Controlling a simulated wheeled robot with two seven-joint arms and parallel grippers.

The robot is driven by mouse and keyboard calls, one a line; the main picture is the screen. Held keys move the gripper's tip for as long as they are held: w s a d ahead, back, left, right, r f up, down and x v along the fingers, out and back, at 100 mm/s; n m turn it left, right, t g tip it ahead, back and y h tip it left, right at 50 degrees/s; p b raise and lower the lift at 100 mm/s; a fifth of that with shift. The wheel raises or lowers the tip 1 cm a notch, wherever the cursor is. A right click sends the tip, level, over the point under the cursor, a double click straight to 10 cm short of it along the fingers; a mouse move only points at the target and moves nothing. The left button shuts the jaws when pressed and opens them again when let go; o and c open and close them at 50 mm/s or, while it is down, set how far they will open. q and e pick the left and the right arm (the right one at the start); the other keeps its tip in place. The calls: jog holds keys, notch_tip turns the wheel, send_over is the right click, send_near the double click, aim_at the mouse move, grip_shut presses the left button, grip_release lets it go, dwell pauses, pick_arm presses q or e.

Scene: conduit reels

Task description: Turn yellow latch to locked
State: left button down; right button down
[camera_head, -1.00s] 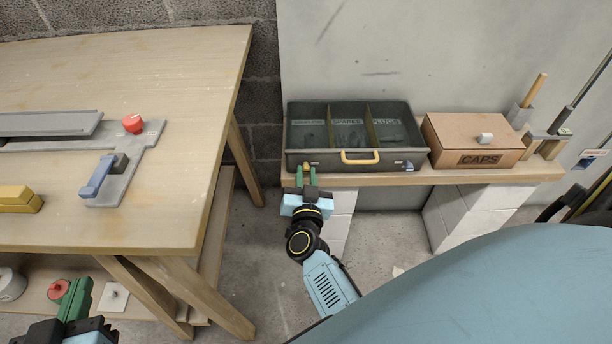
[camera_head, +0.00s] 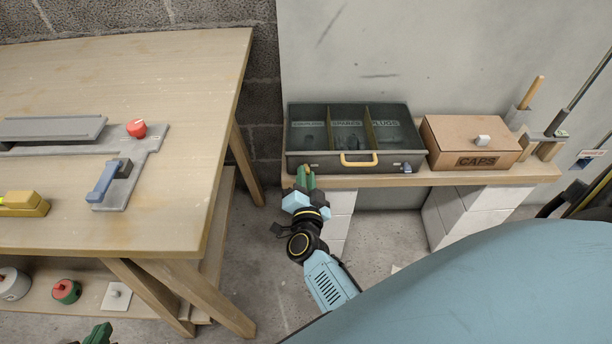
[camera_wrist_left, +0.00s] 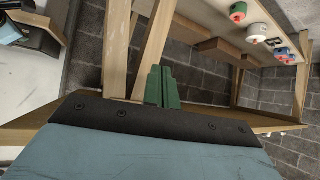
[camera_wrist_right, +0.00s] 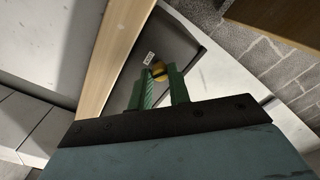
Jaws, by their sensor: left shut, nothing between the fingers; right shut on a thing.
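The yellow latch (camera_wrist_right: 158,69) is a small round knob on the front left of the dark toolbox (camera_head: 325,160), beside a small white label too small to read. My right gripper (camera_head: 305,178) is shut on the latch; its green fingers also show at the knob in the right wrist view (camera_wrist_right: 163,85). The fingers hide part of the latch, so its exact angle is hard to tell. My left gripper (camera_head: 98,334) is low at the left, mostly out of the head view; in the left wrist view its green fingers (camera_wrist_left: 162,85) are together and empty.
The toolbox is open, with a yellow handle (camera_head: 360,160) and a blue-grey latch (camera_head: 407,168) on its front. A cardboard box (camera_head: 470,145) stands right of it on the shelf (camera_head: 385,181). A wooden workbench (camera_head: 120,210) fills the left.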

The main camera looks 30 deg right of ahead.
pick_arm(q)
jog(key=shift+w+d+r+t+h+b, duration=0.15)
jog(key=shift+w+d+r+t+b, duration=0.15)
jog(key=shift+w+r+t, duration=0.35)
jog(key=shift+w+d+r+t+h+b, duration=0.2)
jog(key=shift+w+d+r+t, duration=0.2)
jog(key=shift+r, duration=0.35)
pick_arm(e)
jog(key=shift+m, duration=5.9)
jog(key=c, duration=1.3)
grip_release()
